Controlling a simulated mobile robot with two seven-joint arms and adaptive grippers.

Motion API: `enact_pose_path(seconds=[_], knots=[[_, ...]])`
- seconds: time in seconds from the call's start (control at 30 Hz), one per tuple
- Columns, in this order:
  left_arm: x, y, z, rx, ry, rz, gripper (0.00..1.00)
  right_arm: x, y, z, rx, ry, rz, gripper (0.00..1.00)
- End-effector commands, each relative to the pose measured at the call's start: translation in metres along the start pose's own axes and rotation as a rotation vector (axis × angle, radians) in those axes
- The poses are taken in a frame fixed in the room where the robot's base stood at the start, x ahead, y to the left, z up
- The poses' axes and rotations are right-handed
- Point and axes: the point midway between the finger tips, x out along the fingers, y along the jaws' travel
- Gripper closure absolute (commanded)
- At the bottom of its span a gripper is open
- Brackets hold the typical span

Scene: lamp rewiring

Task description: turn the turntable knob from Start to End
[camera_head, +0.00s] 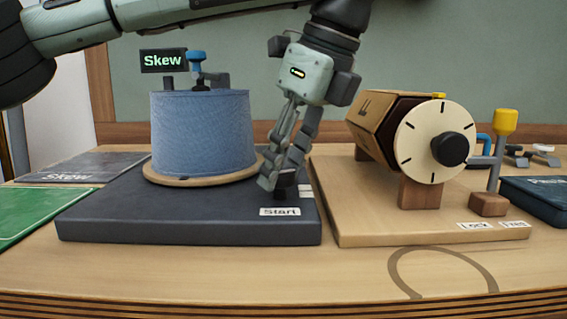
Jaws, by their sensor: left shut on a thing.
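The turntable is a round wooden disc (160,179) on a dark grey base (150,226), with a blue fabric lampshade (200,132) standing on it. A small black knob (287,186) is at the right front of the base, just behind the white Start label (280,211). My left gripper (277,184) reaches down from above and is shut on the knob, its fingers covering much of it. White marks show beside the knob. I cannot make out an End label. My right gripper is not in view.
Close on the right, a wooden board (360,228) carries a drum with a cream dial (425,160) and a yellow-topped lever (506,122). A Skew sign (163,61) and blue clamp (197,57) stand above the shade. A green mat (35,214) lies left. The front table strip is clear.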

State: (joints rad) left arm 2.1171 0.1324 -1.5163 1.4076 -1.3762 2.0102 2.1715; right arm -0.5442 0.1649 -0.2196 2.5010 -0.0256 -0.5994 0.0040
Motion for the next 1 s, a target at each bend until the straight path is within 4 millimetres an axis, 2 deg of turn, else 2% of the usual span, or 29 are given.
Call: enact_pose_path(seconds=[0.27, 0.3, 0.43, 0.77, 0.87, 1.0], knots=[[0.0, 0.0, 0.0, -0.001, 0.0, -0.002, 0.93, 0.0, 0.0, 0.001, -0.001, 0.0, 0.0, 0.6], [0.0, 0.0, 0.0, -0.001, 0.0, -0.002, 0.62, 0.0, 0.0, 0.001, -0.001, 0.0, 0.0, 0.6], [0.0, 0.0, 0.0, 0.0, 0.0, -0.002, 0.46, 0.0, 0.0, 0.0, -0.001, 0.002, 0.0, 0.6], [-0.002, 0.0, 0.0, 0.0, 0.0, -0.001, 0.45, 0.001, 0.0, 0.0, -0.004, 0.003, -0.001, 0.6], [-0.011, 0.0, 0.0, 0.0, -0.001, -0.002, 0.45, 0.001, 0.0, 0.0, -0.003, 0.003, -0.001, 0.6], [-0.037, -0.001, 0.0, -0.003, -0.004, -0.004, 0.45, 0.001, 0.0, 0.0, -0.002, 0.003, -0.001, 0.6]])
